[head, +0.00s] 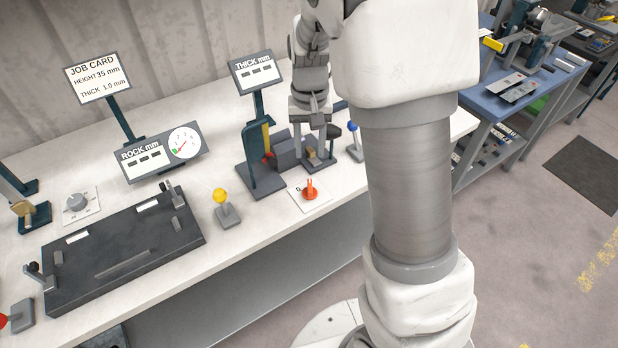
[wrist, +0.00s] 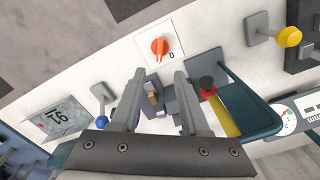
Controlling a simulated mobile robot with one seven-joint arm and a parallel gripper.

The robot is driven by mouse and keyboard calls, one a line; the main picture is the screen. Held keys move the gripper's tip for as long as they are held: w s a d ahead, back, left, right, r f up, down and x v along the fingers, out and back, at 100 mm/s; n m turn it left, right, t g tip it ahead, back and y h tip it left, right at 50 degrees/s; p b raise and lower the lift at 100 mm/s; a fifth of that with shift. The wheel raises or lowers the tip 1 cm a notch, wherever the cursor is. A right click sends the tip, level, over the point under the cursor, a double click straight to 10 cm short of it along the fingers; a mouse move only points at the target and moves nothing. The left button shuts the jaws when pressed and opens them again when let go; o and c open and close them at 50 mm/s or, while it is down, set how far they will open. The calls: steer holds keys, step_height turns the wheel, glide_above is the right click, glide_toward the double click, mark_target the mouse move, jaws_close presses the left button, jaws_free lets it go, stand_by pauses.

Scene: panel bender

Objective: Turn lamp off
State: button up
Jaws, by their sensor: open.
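No lamp can be made out for certain in either view. An orange rotary knob (head: 310,190) sits on a white plate marked 0 on the bench; it also shows in the wrist view (wrist: 159,47), above the fingertips. My gripper (wrist: 160,72) is open, its two fingers apart with nothing held between them. In the head view my gripper (head: 311,118) hangs over the bench behind the knob, near a small grey block device (head: 287,152). Its fingertips are partly hidden there. The fingers appear apart from the knob.
A teal stand with the THICK display (head: 256,72) is left of my gripper. A yellow-knobbed lever (head: 222,197) and a blue-knobbed lever (head: 354,128) flank the area. A dark bed plate (head: 110,270), ROCK display (head: 140,160) and grey dial (head: 77,203) are farther left.

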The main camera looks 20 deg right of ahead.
mark_target(310, 184)
step_height(310, 184, down, 12)
steer(key=shift+r+b, duration=0.15)
steer(key=shift+b, duration=0.15)
steer(key=shift+c, duration=0.3)
jaws_close()
